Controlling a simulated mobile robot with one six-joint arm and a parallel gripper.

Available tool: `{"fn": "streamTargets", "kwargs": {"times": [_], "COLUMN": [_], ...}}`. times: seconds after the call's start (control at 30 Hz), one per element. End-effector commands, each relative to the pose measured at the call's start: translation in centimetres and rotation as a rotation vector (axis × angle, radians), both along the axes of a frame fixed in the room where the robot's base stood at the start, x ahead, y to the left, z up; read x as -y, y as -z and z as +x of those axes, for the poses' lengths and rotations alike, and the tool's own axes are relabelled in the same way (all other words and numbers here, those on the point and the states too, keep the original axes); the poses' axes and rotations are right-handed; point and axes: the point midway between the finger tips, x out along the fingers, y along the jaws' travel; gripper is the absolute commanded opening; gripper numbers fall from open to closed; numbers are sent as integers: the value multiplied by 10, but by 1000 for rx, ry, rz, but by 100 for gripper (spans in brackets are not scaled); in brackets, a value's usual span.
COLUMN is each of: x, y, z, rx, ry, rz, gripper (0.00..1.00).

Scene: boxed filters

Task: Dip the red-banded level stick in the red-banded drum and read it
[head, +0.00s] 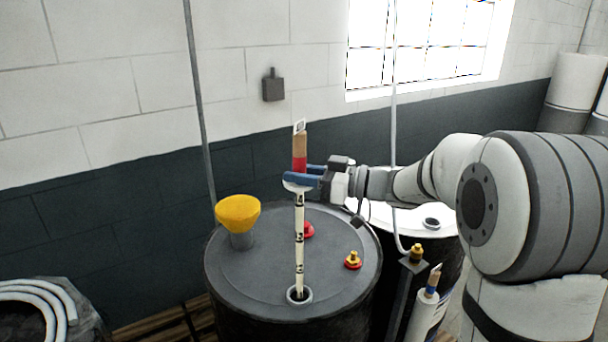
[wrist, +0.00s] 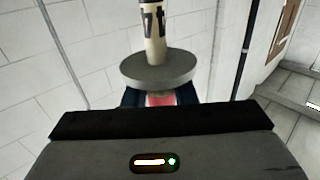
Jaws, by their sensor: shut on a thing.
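The level stick (head: 299,235) is pale with black marks, a brown handle and a red band (head: 299,164). My gripper (head: 302,178) is shut on it at the red band, just above its round collar. The stick stands upright, and its lower end meets the open round hole (head: 299,296) in the dark grey drum's top (head: 250,275). How deep it goes is hidden. The drum has a red cap (head: 309,230); no red band shows on its visible side. In the wrist view, the collar (wrist: 158,68) and marked shaft (wrist: 154,30) show beyond my fingers.
A yellow funnel (head: 238,212) stands on the same drum, left of the stick. A brass fitting with a red base (head: 353,260) is at its right. A white-topped drum (head: 405,215) and a blue-banded stick in a white holder (head: 424,312) are at the right. A wall is behind.

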Motion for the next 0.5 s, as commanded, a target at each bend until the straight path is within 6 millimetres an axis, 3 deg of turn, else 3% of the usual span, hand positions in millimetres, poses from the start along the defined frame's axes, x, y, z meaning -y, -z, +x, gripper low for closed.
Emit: {"fn": "streamTargets", "kwargs": {"times": [0.27, 0.5], "x": [0, 0], "y": [-2, -24], "z": [0, 0], "rx": [1, 3], "ry": [0, 0], "rz": [1, 0], "gripper": [0, 0]}}
